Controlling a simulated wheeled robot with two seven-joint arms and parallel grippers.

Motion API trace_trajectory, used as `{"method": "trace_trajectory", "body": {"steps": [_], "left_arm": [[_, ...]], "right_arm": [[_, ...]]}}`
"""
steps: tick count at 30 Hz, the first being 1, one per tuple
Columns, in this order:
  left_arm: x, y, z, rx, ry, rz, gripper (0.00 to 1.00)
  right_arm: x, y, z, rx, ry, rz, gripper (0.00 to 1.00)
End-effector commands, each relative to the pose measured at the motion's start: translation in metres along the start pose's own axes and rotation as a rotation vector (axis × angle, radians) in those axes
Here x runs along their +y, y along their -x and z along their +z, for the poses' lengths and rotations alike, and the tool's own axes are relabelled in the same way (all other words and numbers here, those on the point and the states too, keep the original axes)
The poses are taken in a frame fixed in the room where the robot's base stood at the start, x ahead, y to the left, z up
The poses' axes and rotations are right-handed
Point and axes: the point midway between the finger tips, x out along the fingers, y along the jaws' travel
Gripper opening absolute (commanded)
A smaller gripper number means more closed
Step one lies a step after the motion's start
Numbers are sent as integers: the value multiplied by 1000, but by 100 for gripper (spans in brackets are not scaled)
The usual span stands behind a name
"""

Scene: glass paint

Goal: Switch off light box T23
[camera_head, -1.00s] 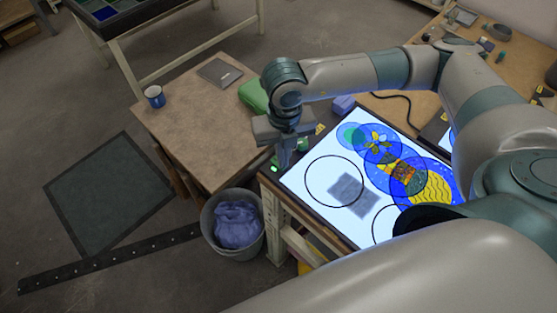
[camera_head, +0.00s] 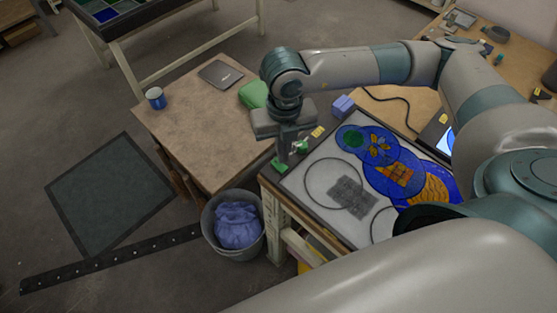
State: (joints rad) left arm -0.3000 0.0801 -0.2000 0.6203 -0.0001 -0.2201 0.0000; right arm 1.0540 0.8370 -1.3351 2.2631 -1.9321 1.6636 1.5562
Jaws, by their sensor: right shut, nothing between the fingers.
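The light box (camera_head: 318,208) lies on the bench at the right, its panel unlit and grey. Coloured glass pieces (camera_head: 395,172) in blue, yellow and green and a dark grey patch (camera_head: 352,197) lie on it. A small green part (camera_head: 279,165) sits at its near left corner. My right gripper (camera_head: 289,160) is shut and empty, pointing down over the box's left end beside that green part. Whether its tips touch the box cannot be told. The label T23 is not readable. My left gripper is not in view.
A brown table (camera_head: 190,120) with a blue mug (camera_head: 155,98), a dark flat slab (camera_head: 221,74) and a green cloth (camera_head: 254,94) stands left of the bench. A bin (camera_head: 251,250) with blue cloth stands below. A blue block (camera_head: 343,105) sits behind the box.

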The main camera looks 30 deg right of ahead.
Motion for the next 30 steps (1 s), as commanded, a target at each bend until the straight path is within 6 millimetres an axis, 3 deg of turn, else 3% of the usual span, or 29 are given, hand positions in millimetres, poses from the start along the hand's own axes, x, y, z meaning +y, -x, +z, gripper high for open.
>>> {"method": "trace_trajectory", "body": {"steps": [13,30], "left_arm": [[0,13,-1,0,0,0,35],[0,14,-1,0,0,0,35]], "right_arm": [[0,30,0,-1,1,1,0],[0,33,0,-1,0,0,0]]}}
